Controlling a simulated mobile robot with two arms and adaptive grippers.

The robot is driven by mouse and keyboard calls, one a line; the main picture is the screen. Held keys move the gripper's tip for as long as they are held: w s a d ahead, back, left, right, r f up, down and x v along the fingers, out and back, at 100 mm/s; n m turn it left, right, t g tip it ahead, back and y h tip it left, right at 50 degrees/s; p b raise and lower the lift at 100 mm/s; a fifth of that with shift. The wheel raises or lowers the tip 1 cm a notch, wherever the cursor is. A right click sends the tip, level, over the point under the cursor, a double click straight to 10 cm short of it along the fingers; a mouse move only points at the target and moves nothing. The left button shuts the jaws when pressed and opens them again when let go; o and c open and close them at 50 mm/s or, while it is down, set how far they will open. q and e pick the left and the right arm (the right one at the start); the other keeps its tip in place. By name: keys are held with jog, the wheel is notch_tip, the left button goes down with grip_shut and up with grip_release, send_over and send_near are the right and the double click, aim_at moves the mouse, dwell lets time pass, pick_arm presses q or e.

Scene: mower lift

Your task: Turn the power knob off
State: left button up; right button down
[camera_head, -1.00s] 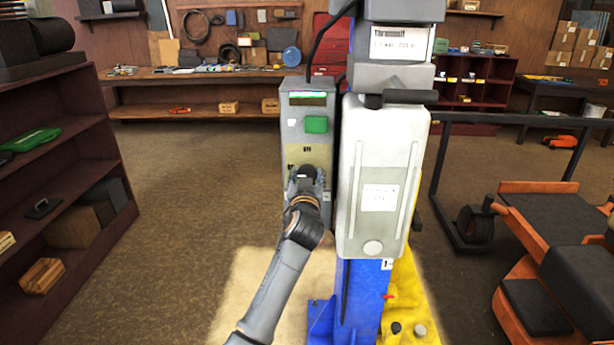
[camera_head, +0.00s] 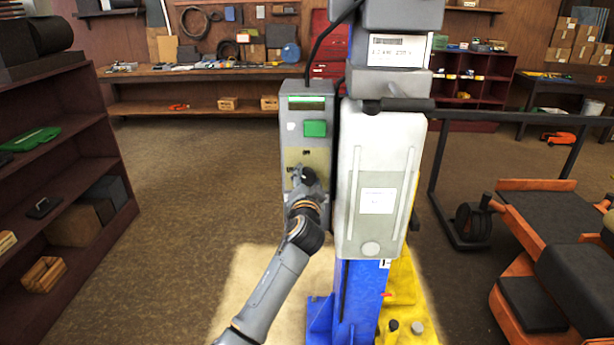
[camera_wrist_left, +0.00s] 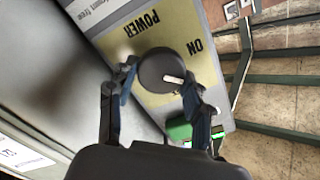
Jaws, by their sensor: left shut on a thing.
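The power knob (camera_wrist_left: 160,68) is round and black with a white mark, on a yellowish plate (camera_wrist_left: 150,22) lettered POWER and ON. The plate appears rotated in the left wrist view, and the white mark points toward the lower right there. My left gripper (camera_wrist_left: 163,88) has one finger on each side of the knob and is shut on it. In the head view my left gripper (camera_head: 304,180) is at the front of the grey control box (camera_head: 291,145) and partly covers the knob. My right gripper is not in view.
A green button (camera_head: 316,128) and a lit display (camera_head: 307,101) sit above the knob. A pale cover (camera_head: 377,160) on the blue lift column (camera_head: 362,300) stands close on the right. A shelf (camera_head: 75,180) is at left, with open floor between.

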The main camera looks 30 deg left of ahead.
pick_arm(q)
jog(key=m+p, duration=0.2)
jog(key=m, duration=0.3)
jog(key=shift+m, duration=0.3)
jog(key=shift+f+m+p, duration=0.2)
jog(key=shift+m+p, duration=0.5)
jog(key=shift+m, duration=1.2)
jog(key=o, duration=1.1)
jog(key=shift+d, duration=0.1)
jog(key=v, duration=1.2)
